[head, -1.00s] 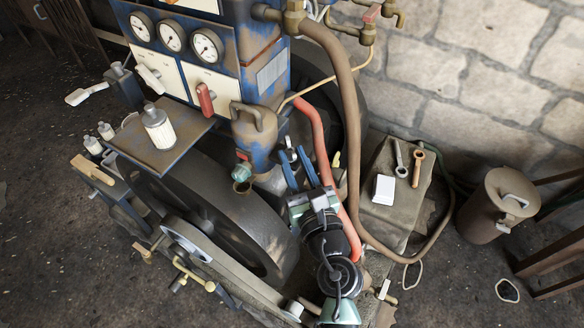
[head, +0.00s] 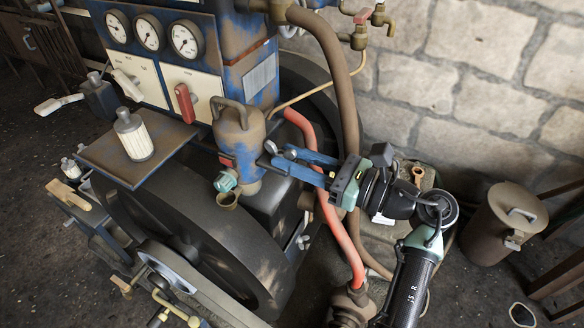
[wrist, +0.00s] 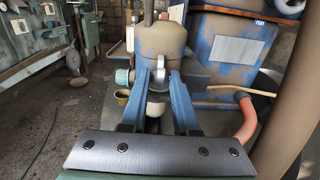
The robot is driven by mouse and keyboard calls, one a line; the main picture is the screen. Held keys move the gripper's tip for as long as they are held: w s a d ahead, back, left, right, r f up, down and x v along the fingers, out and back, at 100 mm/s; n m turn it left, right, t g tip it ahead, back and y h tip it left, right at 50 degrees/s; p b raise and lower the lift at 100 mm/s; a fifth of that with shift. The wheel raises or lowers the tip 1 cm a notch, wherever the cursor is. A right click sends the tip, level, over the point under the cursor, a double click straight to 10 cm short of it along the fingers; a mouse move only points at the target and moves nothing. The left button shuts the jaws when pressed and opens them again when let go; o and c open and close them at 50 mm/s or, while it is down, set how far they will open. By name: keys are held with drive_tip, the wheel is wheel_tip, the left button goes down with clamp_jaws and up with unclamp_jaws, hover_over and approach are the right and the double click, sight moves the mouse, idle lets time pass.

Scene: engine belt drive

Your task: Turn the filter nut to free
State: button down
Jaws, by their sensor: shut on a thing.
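The filter is a worn brown canister (head: 240,125) with a top handle, on the front of the blue engine panel. It also shows ahead in the wrist view (wrist: 160,42). My gripper (head: 272,155) reaches it from the right, with its blue fingers against the canister's lower side. In the wrist view my gripper (wrist: 158,78) has its fingers closed on a small grey metal piece (wrist: 157,84), which appears to be the filter nut. The fingers hide part of it, so its thread and seating cannot be seen. A teal fitting (head: 225,181) sits at the canister's lower left.
A red hose (head: 327,215) and a thick brown hose (head: 345,95) run close by my arm. A large dark flywheel (head: 190,235) lies below. A brown can (head: 503,222) stands at right. An orange-brown spanner (head: 418,172) shows behind my wrist.

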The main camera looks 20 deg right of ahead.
drive_tip(key=shift+n+g+y, duration=0.3)
drive_tip(key=shift+y, duration=0.1)
drive_tip(key=c, duration=0.9)
unclamp_jaws()
drive_tip(key=shift+c, duration=0.2)
drive_tip(key=b+v, duration=0.1)
drive_tip(key=v, duration=1.2)
drive_tip(key=shift+b, duration=0.3)
